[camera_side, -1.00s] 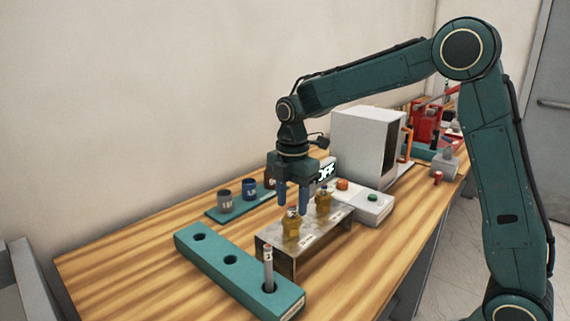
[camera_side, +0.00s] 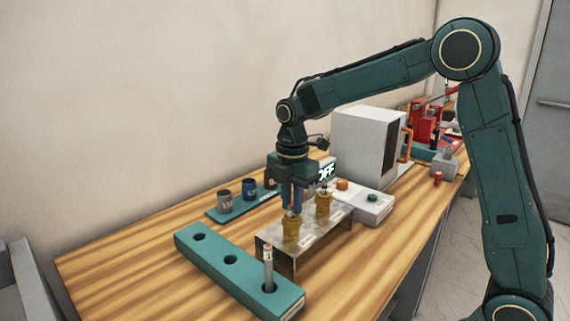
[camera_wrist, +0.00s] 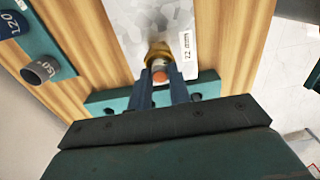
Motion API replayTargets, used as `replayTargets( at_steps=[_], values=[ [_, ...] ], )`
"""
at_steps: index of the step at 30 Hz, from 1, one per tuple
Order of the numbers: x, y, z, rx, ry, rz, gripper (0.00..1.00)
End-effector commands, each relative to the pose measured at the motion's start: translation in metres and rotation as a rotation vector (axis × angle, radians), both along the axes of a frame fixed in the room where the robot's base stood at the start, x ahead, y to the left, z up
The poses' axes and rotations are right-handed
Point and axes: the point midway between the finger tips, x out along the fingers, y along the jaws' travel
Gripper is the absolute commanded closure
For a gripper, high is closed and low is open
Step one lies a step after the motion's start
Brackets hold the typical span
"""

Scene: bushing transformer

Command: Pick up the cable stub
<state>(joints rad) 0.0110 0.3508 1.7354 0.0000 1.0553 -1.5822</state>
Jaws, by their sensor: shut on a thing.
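My gripper (camera_side: 291,208) points straight down over the near brass-yellow gland (camera_side: 291,230) on the metal stand. Its two blue fingers, also in the wrist view (camera_wrist: 161,82), are shut on a short cable stub with a round copper-coloured end (camera_wrist: 160,74). The stub rises from the mouth of the gland, seen in the wrist view (camera_wrist: 158,52); its lower part is hidden. A second gland (camera_side: 323,203) stands behind on the same stand. Another slim grey stub (camera_side: 268,262) stands upright in the teal block's nearest hole, apart from my gripper.
The teal block (camera_side: 212,258) has two empty holes. The metal stand (camera_side: 272,242) sits beside it. A teal rack with grey and blue cups (camera_side: 249,189) lies left. A control box (camera_side: 373,208) and grey cabinet (camera_side: 362,140) stand behind. The wooden table's front left is clear.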

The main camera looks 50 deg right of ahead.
Motion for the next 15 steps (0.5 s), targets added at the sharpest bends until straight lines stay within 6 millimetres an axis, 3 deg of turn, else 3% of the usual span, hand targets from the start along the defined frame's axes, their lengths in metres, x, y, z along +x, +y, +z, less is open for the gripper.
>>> replayTargets(
  at_steps=[8,15],
  values=[
    [0.001,0.0,0.003,0.0,-0.002,0.0,1.0],
    [0.001,0.0,0.02,0.0,-0.005,0.0,1.0]
  ],
)
